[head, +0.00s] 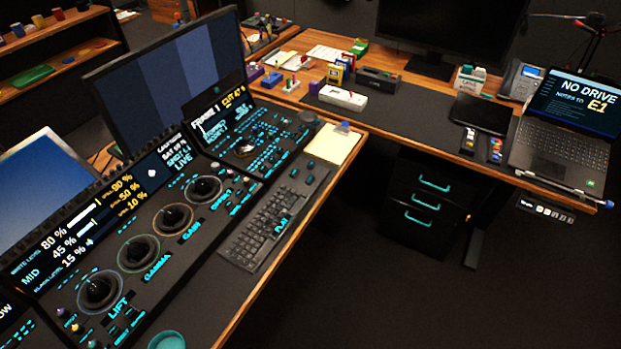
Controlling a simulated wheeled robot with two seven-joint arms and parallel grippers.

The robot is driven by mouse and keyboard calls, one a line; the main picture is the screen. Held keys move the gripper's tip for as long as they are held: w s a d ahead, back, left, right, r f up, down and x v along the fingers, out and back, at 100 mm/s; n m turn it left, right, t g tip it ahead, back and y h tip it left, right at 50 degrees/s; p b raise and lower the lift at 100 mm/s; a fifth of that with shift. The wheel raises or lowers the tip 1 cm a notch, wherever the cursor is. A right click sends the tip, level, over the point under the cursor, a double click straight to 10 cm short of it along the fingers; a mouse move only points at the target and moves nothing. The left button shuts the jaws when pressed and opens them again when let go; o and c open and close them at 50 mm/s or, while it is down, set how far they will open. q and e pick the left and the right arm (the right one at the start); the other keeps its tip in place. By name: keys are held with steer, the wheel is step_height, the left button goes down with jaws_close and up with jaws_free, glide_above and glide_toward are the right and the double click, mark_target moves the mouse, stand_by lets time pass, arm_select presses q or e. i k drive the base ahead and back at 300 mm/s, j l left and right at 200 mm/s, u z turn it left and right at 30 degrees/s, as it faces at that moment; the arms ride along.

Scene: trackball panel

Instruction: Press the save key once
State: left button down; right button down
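The black trackball panel (215,237) lies on the left desk and runs diagonally through the head view. It carries trackballs with lit rings, labelled LIFT (99,291), GAMMA (138,253), GAIN (171,218) and a further one (201,190). Small teal-lit keys sit around them and on the upper panel section (255,140). The key legends are too small to read, so I cannot tell which is the save key. The panel's displays (75,230) show percentages and the word LIVE. Neither gripper is in view.
A dark keyboard (268,222) lies right of the panel, near the desk's wooden edge. A yellowish notepad (333,145) is beyond it. A large monitor (175,75) stands behind the panel. A laptop (560,140) is on the right desk. Open dark floor lies at lower right.

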mark_target(310, 179)
steer(key=i+l+u, duration=0.3)
steer(key=l, duration=0.35)
steer(key=i+l+u, duration=0.15)
steer(key=l, duration=0.25)
steer(key=i+l+u, duration=0.15)
steer(key=l, duration=0.25)
steer(key=i+l+u, duration=0.1)
steer(key=i+l, duration=0.15)
steer(key=l, duration=0.15)
steer(key=i+l+u, duration=0.15)
steer(key=l, duration=0.25)
steer(key=k, duration=0.05)
